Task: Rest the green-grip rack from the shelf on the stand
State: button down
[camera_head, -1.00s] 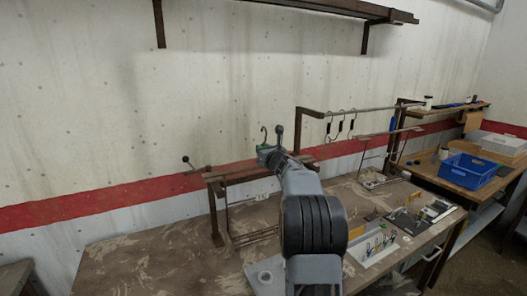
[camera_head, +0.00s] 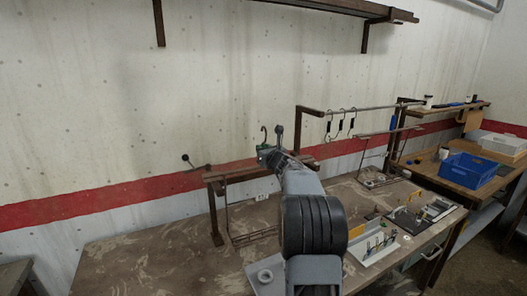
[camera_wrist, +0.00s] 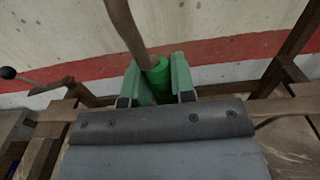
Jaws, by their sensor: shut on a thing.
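My gripper (camera_wrist: 157,82) is shut on a green grip (camera_wrist: 158,72); its green fingers stand on either side of it. A brown rod rises from the grip toward the top of the wrist view. In the head view my gripper (camera_head: 269,151) is above a low brown frame (camera_head: 236,176) with legs on the table, possibly the stand. A thin hook shows just above the gripper. My arm hides part of the frame. The rest of the held rack cannot be made out.
A rail with hanging hooks (camera_head: 341,124) stands to the right. Beyond it are a small shelf (camera_head: 455,113) and a blue crate (camera_head: 470,169). A wall shelf (camera_head: 345,9) is high above. A white tray (camera_head: 373,249) lies at the table's front right; the table's left (camera_head: 135,262) is clear.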

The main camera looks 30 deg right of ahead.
jog(key=c, duration=0.9)
grip_release()
jog(key=shift+o, duration=0.2)
jog(key=shift+f, duration=0.15)
